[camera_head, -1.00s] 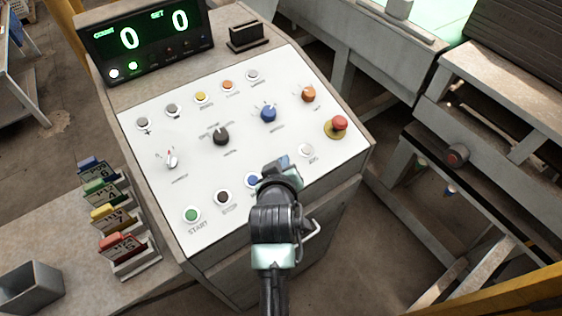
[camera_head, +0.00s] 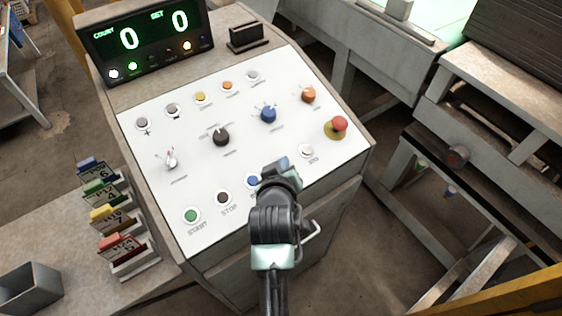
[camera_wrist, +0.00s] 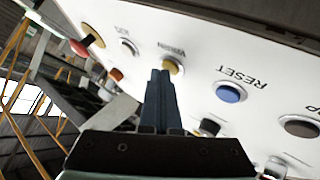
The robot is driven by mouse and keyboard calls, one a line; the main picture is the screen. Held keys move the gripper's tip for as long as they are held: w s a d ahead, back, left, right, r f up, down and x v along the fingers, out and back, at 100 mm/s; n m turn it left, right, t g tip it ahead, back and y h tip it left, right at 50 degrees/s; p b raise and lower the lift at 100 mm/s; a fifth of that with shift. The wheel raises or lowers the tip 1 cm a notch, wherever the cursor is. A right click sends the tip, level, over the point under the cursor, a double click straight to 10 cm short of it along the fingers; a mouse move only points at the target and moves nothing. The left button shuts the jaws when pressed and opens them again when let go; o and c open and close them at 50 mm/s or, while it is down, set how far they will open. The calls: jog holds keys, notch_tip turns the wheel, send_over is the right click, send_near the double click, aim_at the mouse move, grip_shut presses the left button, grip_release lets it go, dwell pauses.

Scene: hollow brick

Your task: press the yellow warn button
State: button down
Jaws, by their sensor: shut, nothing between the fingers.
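My gripper (camera_wrist: 160,72) is shut and empty. Its fingertips are right at the button and cover its left part in the wrist view; whether they touch it I cannot tell. In the head view my gripper (camera_head: 274,166) is over the panel's front row, between the blue button (camera_head: 252,181) and the white button (camera_head: 306,151). It hides the warn button there.
The white panel (camera_head: 190,130) carries several buttons and knobs, with a red emergency button (camera_head: 339,124) at right. The blue reset button (camera_wrist: 229,93) is close by in the wrist view.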

jog(key=shift+s+d+r+p, duration=0.1)
jog(key=shift+s+r+p, duration=0.1)
jog(key=shift+r+p, duration=0.45)
jog(key=r+p, duration=0.3)
jog(key=s+d+r+p, duration=0.1)
jog(key=p, duration=0.1)
jog(key=shift+r, duration=0.4)
jog(key=shift+a, duration=0.1)
dwell(0.3)
